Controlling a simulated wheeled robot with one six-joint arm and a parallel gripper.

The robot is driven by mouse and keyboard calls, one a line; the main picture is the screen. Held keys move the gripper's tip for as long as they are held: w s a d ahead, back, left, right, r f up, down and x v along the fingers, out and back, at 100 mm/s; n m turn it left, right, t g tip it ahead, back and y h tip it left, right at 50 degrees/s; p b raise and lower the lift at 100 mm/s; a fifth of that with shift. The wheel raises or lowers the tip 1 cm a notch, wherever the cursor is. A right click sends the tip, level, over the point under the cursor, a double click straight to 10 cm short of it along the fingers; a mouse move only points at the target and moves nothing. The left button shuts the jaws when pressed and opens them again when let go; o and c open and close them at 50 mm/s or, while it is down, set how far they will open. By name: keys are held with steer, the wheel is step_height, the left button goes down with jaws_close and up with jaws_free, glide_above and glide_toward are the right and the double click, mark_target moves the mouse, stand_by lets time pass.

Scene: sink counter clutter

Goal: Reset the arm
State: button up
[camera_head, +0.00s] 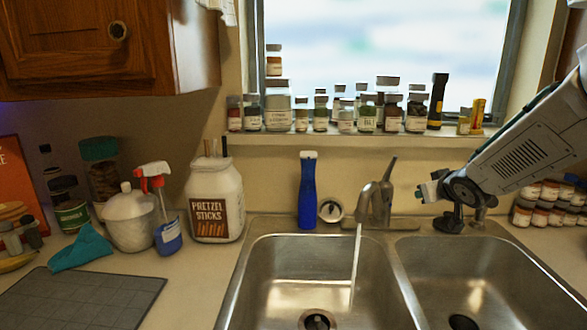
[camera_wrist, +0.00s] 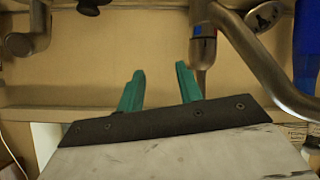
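My gripper (camera_head: 428,190) is at the right in the head view, at the end of my grey arm, above the back of the right sink basin (camera_head: 480,285). In the wrist view my gripper (camera_wrist: 158,70) has two teal fingers standing apart with nothing between them. The metal faucet (camera_head: 375,203) is to the left of my gripper in the head view. It also shows close beyond the fingers in the wrist view (camera_wrist: 255,60). I cannot tell how far apart they are.
Water runs into the left basin (camera_head: 270,300). A blue bottle (camera_head: 307,195) and a pretzel jar (camera_head: 215,200) stand left of the faucet. Jars and a dark flashlight (camera_head: 437,100) line the windowsill. Stacked small jars (camera_head: 550,205) stand at the right, partly behind my arm.

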steer(key=s+a+f+m+g+h, duration=0.15)
steer(key=s+g, duration=0.35)
steer(key=s, duration=0.9)
steer(key=s+a+f+m+g, duration=0.15)
steer(key=s+g, duration=0.25)
steer(key=s, duration=0.9)
steer(key=s+a+r+y, duration=0.1)
steer(key=s+a, duration=0.3)
steer(key=s, duration=0.3)
steer(key=s+a+r+n+g+y, duration=0.1)
steer(key=s+a+r, duration=0.1)
steer(key=s+a, duration=0.2)
steer(key=s, duration=0.3)
steer(key=shift+a+r, duration=0.15)
steer(key=shift+r, duration=0.05)
